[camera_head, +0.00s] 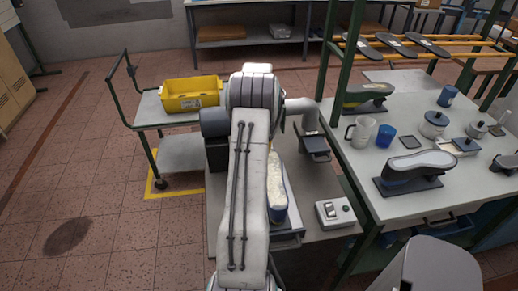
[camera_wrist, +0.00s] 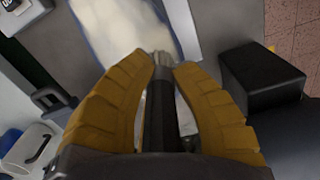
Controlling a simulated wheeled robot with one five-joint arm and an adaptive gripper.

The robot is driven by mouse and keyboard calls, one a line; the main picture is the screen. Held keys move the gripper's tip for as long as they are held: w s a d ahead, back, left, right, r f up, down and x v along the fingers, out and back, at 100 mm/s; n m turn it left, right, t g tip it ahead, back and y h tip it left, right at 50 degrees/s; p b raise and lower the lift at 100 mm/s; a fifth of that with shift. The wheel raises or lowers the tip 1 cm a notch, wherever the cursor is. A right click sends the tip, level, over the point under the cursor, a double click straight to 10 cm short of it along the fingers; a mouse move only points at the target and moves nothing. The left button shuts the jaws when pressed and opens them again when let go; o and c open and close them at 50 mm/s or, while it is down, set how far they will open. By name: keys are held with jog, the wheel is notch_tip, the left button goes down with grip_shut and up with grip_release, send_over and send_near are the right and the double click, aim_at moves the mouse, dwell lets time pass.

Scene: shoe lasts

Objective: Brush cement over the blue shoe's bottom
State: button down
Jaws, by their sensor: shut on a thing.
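The blue shoe (camera_head: 279,214) lies bottom up on the grey bench, partly hidden behind my arm in the head view. Its pale cream bottom (camera_head: 277,178) faces up. In the wrist view the cream bottom (camera_wrist: 122,28) shows at the top, cut off by the frame. My gripper (camera_wrist: 163,70) has yellow fingers shut on the dark handle of a brush (camera_wrist: 160,112). The brush's pale bristles point toward the near end of the shoe bottom. I cannot tell whether they touch it. In the head view my arm hides the gripper and brush.
A small grey control box (camera_head: 335,212) sits right of the shoe. A yellow crate (camera_head: 191,94) stands on a trolley at left.

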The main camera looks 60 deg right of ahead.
jog(key=shift+s+a+b, duration=0.45)
jog(key=shift+s+a, duration=0.2)
jog(key=shift+a, duration=0.05)
jog(key=shift+s+a+f+b, duration=0.1)
jog(key=shift+s+a+b, duration=0.85)
jog(key=shift+a, duration=0.25)
jog(key=shift+s+a+b, duration=0.85)
jog(key=shift+a+b, duration=0.15)
jog(key=shift+a, duration=0.25)
jog(key=shift+s+a+f+b, duration=0.1)
jog(key=shift+s+a+b, duration=0.85)
jog(key=shift+a, duration=0.25)
jog(key=shift+s+a+r+b, duration=0.1)
jog(key=shift+s+a+b, duration=0.45)
jog(key=shift+s+a, duration=0.55)
jog(key=shift+s+a+r+b, duration=0.1)
jog(key=shift+s+a+b, duration=0.5)
jog(key=shift+a, duration=0.8)
jog(key=shift+s+a+b, duration=0.45)
jog(key=shift+s+a, duration=0.55)
jog(key=shift+a, duration=0.25)
jog(key=shift+r, duration=0.15)
jog(key=shift+r+p, duration=2.6)
jog(key=shift+r, duration=0.25)
jog(key=shift+r+p, duration=1.3)
jog(key=shift+r, duration=0.2)
